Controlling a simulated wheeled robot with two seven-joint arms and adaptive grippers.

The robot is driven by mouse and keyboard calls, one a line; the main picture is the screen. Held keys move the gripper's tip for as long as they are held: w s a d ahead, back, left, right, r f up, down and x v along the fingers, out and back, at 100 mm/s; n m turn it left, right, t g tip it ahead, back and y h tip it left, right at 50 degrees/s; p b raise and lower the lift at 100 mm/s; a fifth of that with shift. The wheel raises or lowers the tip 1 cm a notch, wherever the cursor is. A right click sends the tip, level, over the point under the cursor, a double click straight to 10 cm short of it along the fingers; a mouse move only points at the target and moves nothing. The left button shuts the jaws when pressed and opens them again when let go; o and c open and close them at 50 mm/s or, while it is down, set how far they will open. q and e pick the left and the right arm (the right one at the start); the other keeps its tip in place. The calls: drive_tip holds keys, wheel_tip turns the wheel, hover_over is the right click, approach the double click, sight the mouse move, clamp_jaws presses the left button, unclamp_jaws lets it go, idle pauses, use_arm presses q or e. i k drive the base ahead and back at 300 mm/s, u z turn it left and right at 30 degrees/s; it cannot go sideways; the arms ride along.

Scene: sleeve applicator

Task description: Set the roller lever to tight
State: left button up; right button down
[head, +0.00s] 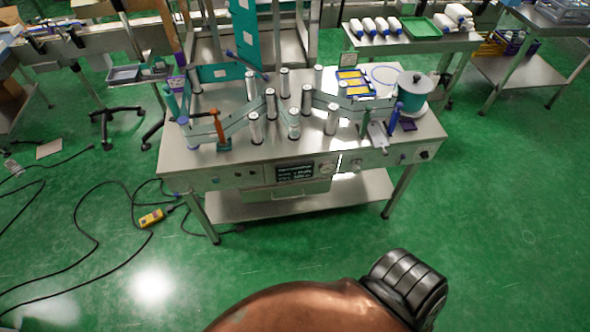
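The sleeve applicator (225,178) is a steel table-like machine in the middle of the head view. Neither of my grippers is in view; only a copper-coloured and grey part of my own body shows at the bottom.
The front panel has a dark display (294,172) and small knobs. A teal reel (412,92) sits at the top right. Cables and a yellow box (151,218) lie on the floor at left. A side table (412,42) stands behind right. Green floor in front is clear.

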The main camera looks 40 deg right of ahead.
sight(176, 194)
drive_tip(key=z, duration=1.5)
drive_tip(key=i, duration=0.5)
drive_tip(key=u, duration=2.1)
